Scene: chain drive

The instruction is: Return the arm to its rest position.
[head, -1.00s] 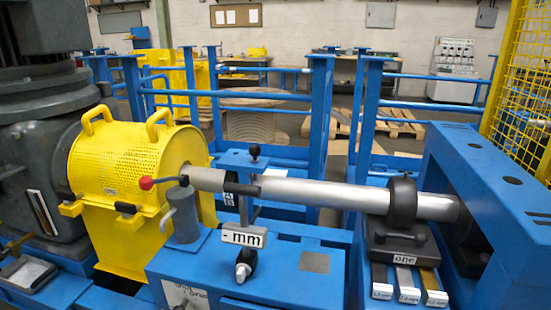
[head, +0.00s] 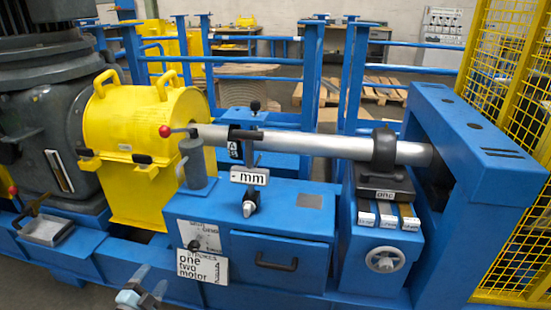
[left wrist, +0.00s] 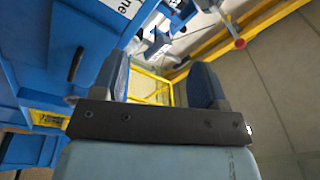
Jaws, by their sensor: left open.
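My left gripper (head: 140,297) shows small at the bottom edge of the head view, in front of the blue machine frame. Its arm is mostly out of the picture. In the left wrist view the two blue-grey fingers of the left gripper (left wrist: 160,82) stand wide apart with nothing between them. My right gripper is in no view.
In the wrist view, grey floor (left wrist: 285,90) lies open at right.

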